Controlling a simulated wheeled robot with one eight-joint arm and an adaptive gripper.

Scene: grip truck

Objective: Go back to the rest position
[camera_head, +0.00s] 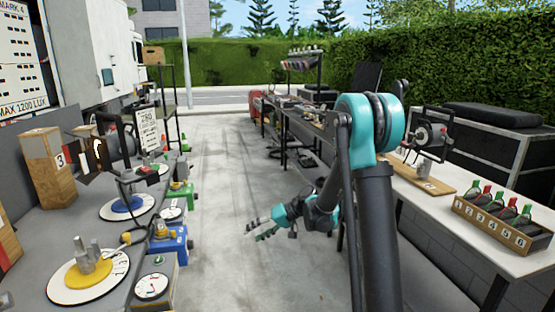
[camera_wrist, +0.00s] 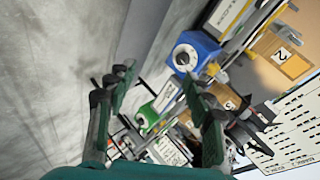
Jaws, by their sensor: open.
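My gripper (camera_head: 256,230) hangs over the open concrete aisle in the head view, at the end of my teal and black arm. It points left towards the left bench and touches nothing. In the wrist view my gripper (camera_wrist: 158,82) shows its two dark fingers spread apart with nothing between them. Beyond the fingers are a blue device with a dial (camera_wrist: 186,57) and a green device (camera_wrist: 150,115), both at a distance.
The left bench (camera_head: 30,232) carries round dial plates, a blue box (camera_head: 172,245) and a wooden block marked 3 (camera_head: 62,162).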

